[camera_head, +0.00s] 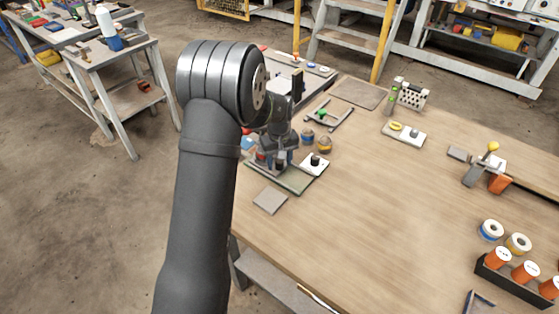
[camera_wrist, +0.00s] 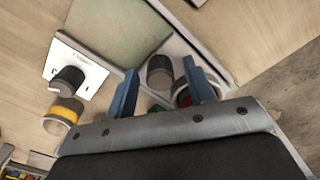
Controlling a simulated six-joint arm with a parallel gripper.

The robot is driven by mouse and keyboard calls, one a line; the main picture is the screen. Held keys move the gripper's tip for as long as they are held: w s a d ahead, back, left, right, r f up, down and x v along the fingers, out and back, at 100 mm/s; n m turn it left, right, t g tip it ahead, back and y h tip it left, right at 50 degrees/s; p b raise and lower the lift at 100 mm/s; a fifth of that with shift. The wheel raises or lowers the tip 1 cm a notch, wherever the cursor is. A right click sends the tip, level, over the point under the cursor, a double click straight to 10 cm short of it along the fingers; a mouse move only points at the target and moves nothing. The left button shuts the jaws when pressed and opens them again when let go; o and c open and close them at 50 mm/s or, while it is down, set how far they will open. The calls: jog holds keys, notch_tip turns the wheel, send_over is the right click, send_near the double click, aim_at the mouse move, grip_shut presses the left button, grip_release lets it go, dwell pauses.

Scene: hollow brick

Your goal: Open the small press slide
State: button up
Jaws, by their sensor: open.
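My gripper (camera_wrist: 162,88) shows in the wrist view as two blue fingers, apart. A dark grey round knob (camera_wrist: 160,72) stands on a light grey piece between and just beyond the fingers; I cannot tell whether a finger touches it. This may be the press slide's handle. A green plate (camera_wrist: 117,30) lies beside it. A red-topped round part (camera_wrist: 183,97) is partly hidden by the right finger. In the head view my gripper (camera_head: 272,160) is low over the green-topped base (camera_head: 292,181) at the table's left edge, and my arm hides part of it.
A white plate with a black knob (camera_head: 314,164) sits right beside the base; it also shows in the wrist view (camera_wrist: 88,77). A yellow-banded cylinder (camera_head: 324,145) and a blue-banded one (camera_head: 307,136) stand behind. A grey square (camera_head: 270,201) lies in front. The table's middle is clear.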

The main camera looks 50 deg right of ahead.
jog(key=shift+c, duration=0.4)
grip_shut()
jog(key=s, duration=0.8)
jog(key=shift+s, duration=0.4)
jog(key=shift+o, duration=0.4)
grip_release()
notch_tip(320, 180, up, 18)
jog(key=shift+f, duration=0.25)
jog(key=shift+f, duration=0.15)
